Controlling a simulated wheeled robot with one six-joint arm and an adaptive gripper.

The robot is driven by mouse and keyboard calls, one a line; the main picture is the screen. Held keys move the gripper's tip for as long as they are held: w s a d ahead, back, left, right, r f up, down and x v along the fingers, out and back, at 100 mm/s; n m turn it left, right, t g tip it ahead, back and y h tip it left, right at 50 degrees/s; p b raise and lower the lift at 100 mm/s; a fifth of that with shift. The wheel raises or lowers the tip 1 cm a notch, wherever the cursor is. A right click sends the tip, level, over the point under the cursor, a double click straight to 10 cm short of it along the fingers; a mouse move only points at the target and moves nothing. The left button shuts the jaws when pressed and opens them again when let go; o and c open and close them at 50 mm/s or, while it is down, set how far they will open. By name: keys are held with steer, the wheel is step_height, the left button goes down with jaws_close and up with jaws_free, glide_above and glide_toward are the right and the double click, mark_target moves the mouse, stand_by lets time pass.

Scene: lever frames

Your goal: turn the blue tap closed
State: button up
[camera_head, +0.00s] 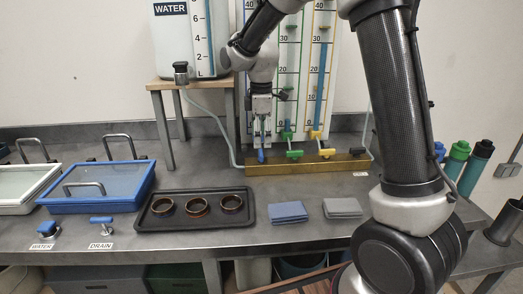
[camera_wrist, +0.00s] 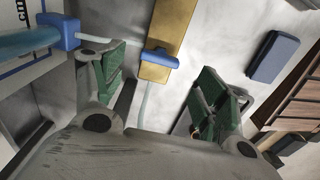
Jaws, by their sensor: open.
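The blue tap (camera_head: 262,157) is at the left end of the brass manifold (camera_head: 308,166) at the back of the bench. Its lever points toward the front in the head view, while the green and yellow levers lie sideways. My gripper (camera_head: 262,137) hangs fingers-down just above the blue tap. In the wrist view the gripper (camera_wrist: 158,88) is open and empty, with the blue lever (camera_wrist: 160,58) showing beyond the gap between its fingers. I cannot tell whether a finger touches the lever.
The green tap (camera_head: 294,153) and yellow tap (camera_head: 326,152) stand to the right. Upright gauge tubes (camera_head: 320,75) rise behind. A hose (camera_head: 215,120) runs down to the manifold's left. A black tray (camera_head: 160,222) with rings and a blue cloth (camera_head: 288,212) lie in front.

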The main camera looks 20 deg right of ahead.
mark_target(261, 152)
step_height(261, 152, down, 5)
steer(key=shift+f, duration=0.1)
steer(key=shift+c, duration=0.4)
steer(key=c, duration=0.9)
